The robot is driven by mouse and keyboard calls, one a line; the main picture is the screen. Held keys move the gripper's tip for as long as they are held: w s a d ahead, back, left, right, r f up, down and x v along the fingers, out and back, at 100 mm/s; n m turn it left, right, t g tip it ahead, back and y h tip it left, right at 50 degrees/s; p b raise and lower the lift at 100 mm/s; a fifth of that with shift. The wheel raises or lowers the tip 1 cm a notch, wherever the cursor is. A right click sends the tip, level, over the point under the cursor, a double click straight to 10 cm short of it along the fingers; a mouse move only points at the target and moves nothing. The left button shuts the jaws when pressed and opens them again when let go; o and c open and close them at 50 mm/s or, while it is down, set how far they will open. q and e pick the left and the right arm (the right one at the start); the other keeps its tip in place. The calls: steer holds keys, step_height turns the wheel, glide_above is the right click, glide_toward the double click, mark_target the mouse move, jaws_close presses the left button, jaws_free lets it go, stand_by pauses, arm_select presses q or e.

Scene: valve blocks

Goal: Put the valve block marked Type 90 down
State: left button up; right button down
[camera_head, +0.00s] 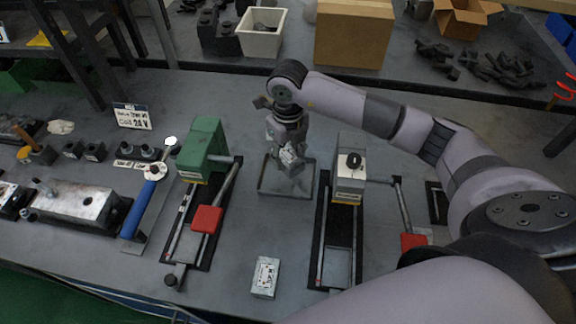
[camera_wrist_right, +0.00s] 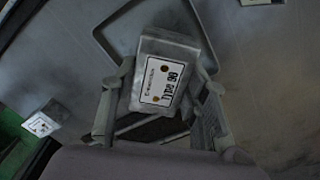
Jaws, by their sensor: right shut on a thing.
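The grey valve block (camera_wrist_right: 166,78) has a white label reading Type 90, upside down in the right wrist view. My right gripper (camera_wrist_right: 160,98) is shut on it, one finger on each side. In the head view, the right gripper (camera_head: 288,145) points down over a shallow grey tray (camera_head: 262,191), with the block (camera_head: 292,157) between its fingers. The tray's rim also shows in the right wrist view (camera_wrist_right: 108,42). I cannot tell whether the block touches the tray floor. My left gripper is not in view.
A second valve block (camera_head: 265,277) lies near the table's front. A green-topped press (camera_head: 205,150) stands left of the tray and a grey-topped press (camera_head: 349,175) right of it. A blue-handled tool (camera_head: 138,210) lies further left. The table between the presses is mostly clear.

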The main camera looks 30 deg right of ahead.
steer(key=shift+f, duration=0.75)
step_height(320, 180, down, 4)
steer(key=shift+p, duration=0.4)
steer(key=shift+f, duration=0.2)
steer(key=c, duration=1.4)
jaws_free()
steer(key=shift+f, duration=0.2)
steer(key=o, duration=0.5)
steer(key=shift+r, duration=0.1)
steer(key=shift+c, duration=0.2)
